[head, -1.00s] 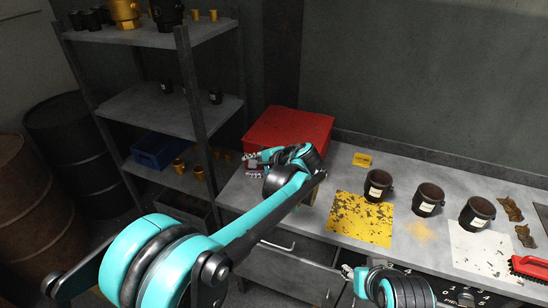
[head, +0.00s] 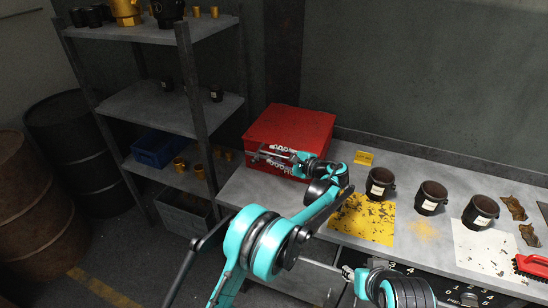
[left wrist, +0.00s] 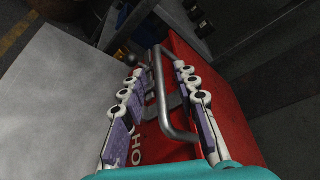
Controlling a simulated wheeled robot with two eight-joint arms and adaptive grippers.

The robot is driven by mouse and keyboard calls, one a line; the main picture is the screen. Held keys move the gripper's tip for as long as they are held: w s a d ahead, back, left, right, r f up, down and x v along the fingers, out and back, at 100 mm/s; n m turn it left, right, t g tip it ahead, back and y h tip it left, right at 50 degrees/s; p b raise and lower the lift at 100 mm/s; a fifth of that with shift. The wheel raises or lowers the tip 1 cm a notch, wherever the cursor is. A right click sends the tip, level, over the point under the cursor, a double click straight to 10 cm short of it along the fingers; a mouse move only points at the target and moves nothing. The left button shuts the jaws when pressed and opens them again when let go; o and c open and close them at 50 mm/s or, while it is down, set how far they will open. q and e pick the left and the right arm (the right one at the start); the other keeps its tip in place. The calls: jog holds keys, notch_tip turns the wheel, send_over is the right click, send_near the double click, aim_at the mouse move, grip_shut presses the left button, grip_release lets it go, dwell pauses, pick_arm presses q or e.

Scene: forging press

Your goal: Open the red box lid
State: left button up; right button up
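The red box (head: 292,130) stands at the left end of the workbench with its lid down. White lettering shows on its front. A metal bar handle (left wrist: 165,105) runs along that side. My left gripper (head: 283,157) is at the front of the box. In the left wrist view, its fingers (left wrist: 156,68) are spread, one on each side of the handle. I cannot tell whether either finger touches it. My right gripper (head: 352,273) is low at the bottom of the head view, in front of the bench, and its fingers are too small to judge.
A yellow speckled sheet (head: 362,219) and several black cups, one of them here (head: 380,184), lie to the right on the workbench (head: 410,235). A metal shelf (head: 160,105) is at the left. A red brush (head: 531,264) lies far right.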

pick_arm(q)
jog(key=shift+w+a, duration=0.3)
jog(key=shift+a, duration=0.15)
grip_shut()
jog(key=w+d+r+m+g+p, duration=0.1)
jog(key=w+r+p, duration=0.2)
jog(key=r+p, duration=0.5)
jog(key=w+d+r+m+g+p, duration=0.1)
jog(key=w+r+m+p, duration=0.1)
jog(key=r+p, duration=0.6)
jog(key=shift+w+r, duration=0.75)
jog(key=shift+r, duration=1.4)
